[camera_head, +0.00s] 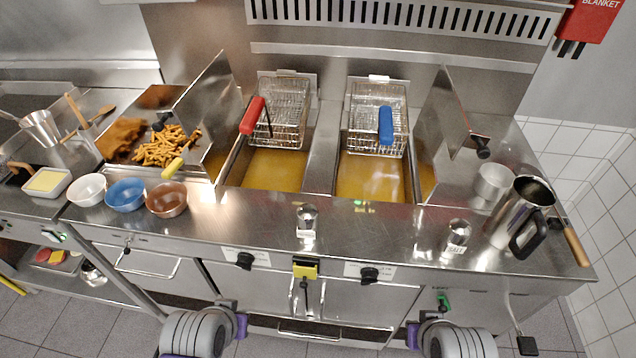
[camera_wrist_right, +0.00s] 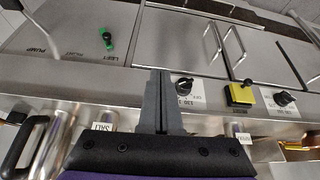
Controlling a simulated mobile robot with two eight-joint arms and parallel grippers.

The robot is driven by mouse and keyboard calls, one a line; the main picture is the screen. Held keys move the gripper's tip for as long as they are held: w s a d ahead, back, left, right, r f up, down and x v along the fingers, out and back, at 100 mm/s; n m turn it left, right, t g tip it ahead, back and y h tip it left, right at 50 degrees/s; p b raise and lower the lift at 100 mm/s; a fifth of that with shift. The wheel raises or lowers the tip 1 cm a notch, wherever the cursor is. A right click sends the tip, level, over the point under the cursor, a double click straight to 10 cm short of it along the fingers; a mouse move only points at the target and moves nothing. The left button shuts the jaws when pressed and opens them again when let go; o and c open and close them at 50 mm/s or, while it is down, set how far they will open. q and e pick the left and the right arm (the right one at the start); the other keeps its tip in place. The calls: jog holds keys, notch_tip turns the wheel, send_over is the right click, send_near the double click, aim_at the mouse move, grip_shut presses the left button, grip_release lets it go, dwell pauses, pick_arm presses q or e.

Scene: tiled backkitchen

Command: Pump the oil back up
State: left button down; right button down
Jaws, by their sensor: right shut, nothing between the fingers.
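The twin fryer holds golden oil in its left vat (camera_head: 273,172) and right vat (camera_head: 370,180). A black lever (camera_head: 525,345) hangs at the right end of the front; in the wrist view, a "PUMP" label is printed near the left edge. My right gripper (camera_wrist_right: 160,78) is shut and empty, over the counter's front edge. In the head view, only parts of my left and right wrists show at the bottom; the left fingers cannot be made out.
Two fry baskets, red-handled (camera_head: 254,116) and blue-handled (camera_head: 386,126), hang above the vats. A yellow-and-black lever (camera_head: 305,268) sits between two black knobs (camera_head: 245,261) (camera_head: 369,275). Shakers (camera_head: 307,218) (camera_head: 457,233) and a metal jug (camera_head: 522,212) stand on the counter.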

jog(key=m+g+p, duration=0.2)
jog(key=m+g, duration=0.3)
jog(key=m, duration=2.3)
send_over(531, 347)
notch_tip(531, 347, down, 11)
pick_arm(q)
jog(key=r, duration=0.1)
jog(key=w+r, duration=0.1)
jog(key=shift+r, duration=0.3)
pick_arm(e)
jog(key=shift+s+d+r+y, duration=0.15)
jog(key=shift+s+d+y, duration=0.2)
jog(key=shift+y, duration=0.05)
